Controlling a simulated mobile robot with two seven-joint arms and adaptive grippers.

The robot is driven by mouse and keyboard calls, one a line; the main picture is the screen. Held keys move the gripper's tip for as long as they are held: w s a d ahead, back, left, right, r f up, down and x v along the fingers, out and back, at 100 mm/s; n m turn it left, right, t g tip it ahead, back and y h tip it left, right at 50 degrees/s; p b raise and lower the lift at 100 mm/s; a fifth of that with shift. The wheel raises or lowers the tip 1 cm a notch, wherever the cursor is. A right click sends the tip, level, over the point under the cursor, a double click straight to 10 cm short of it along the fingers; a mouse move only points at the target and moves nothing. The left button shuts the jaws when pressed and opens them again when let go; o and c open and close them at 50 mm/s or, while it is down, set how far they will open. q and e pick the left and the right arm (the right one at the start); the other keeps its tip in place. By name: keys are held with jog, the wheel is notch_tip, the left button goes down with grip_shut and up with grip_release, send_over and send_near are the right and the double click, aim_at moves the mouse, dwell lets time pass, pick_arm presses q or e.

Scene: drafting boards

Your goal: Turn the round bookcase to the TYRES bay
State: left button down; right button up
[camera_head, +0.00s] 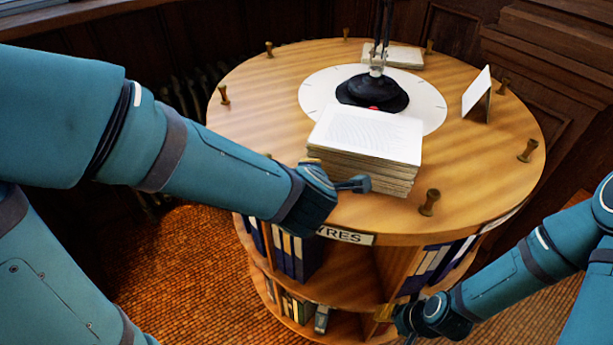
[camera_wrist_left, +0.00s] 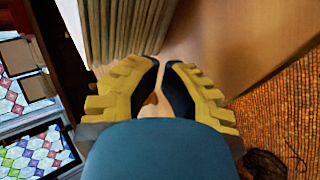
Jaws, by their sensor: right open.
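The round bookcase (camera_head: 240,80) has a wooden top with several short turned pegs along its rim, one at the front right (camera_head: 429,202). A white plate (camera_head: 345,236) on its front edge reads "YRES", its left end covered by my left arm. Below it is a bay with blue binders (camera_head: 297,255). My left gripper (camera_head: 360,185) is at the front of the top, close to a paper stack (camera_head: 365,140). In the left wrist view its fingertips (camera_wrist_left: 162,68) are close together, with wood behind. My right gripper (camera_head: 404,335) is open, low before the lower shelves, partly cut off.
A black lamp base (camera_head: 372,90) stands on a white disc (camera_head: 437,105) behind the stack. A folded card (camera_head: 478,95) stands at right, and more papers (camera_head: 400,56) lie at the back. Dark panelling lies behind; woven carpet (camera_head: 170,270) shows at left.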

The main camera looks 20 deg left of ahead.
pick_arm(q)
notch_tip(320, 180, up, 8)
jog(key=p, duration=0.8)
pick_arm(e)
notch_tip(320, 180, up, 8)
jog(key=shift+r, duration=0.25)
jog(key=shift+o, duration=0.2)
